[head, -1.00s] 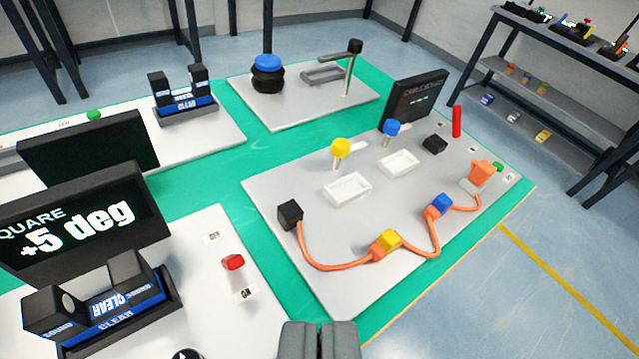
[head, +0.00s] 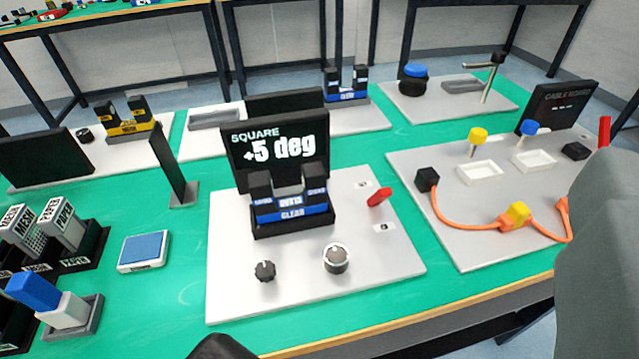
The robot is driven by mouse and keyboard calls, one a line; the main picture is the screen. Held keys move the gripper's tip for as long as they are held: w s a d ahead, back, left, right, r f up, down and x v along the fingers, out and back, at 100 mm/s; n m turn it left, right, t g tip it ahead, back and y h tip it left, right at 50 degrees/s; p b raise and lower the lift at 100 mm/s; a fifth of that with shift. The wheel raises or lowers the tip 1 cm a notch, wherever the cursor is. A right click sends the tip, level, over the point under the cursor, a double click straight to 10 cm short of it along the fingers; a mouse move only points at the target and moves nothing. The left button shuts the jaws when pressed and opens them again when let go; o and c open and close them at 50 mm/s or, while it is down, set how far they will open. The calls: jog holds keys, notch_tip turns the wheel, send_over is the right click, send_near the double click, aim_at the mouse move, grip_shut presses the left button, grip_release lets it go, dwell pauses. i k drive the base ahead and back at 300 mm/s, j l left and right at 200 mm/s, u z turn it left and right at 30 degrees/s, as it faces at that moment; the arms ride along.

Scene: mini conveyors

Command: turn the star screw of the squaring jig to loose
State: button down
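The squaring jig (head: 292,222) is a black cradle with two upright blocks and blue labelled strips, standing on a pale plate (head: 235,295). Its display (head: 275,145) reads "SQUARE +5 deg". A small dark lobed knob (head: 264,271), which looks like the star screw, stands at the plate's front left. A larger dark knob with a pale ring (head: 337,258) is to its right. A red lever (head: 379,197) sits at the plate's right. A big grey part of mine fills the right edge and a dark one shows at the bottom; I cannot make out my fingertips. Nothing of mine touches the screw.
A blue-topped pad (head: 144,250) and a thin dark upright panel (head: 175,165) stand left of the plate. Labelled boxes (head: 60,232) are at far left. The cable board (head: 455,240) is at right. Green mat between them is clear.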

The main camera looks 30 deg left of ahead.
aim_at(265, 270)
jog(key=k+j+u, duration=0.1)
jog(key=k+u, duration=0.15)
jog(key=k, duration=0.3)
jog(key=k+j+u, duration=0.25)
jog(key=k, duration=0.35)
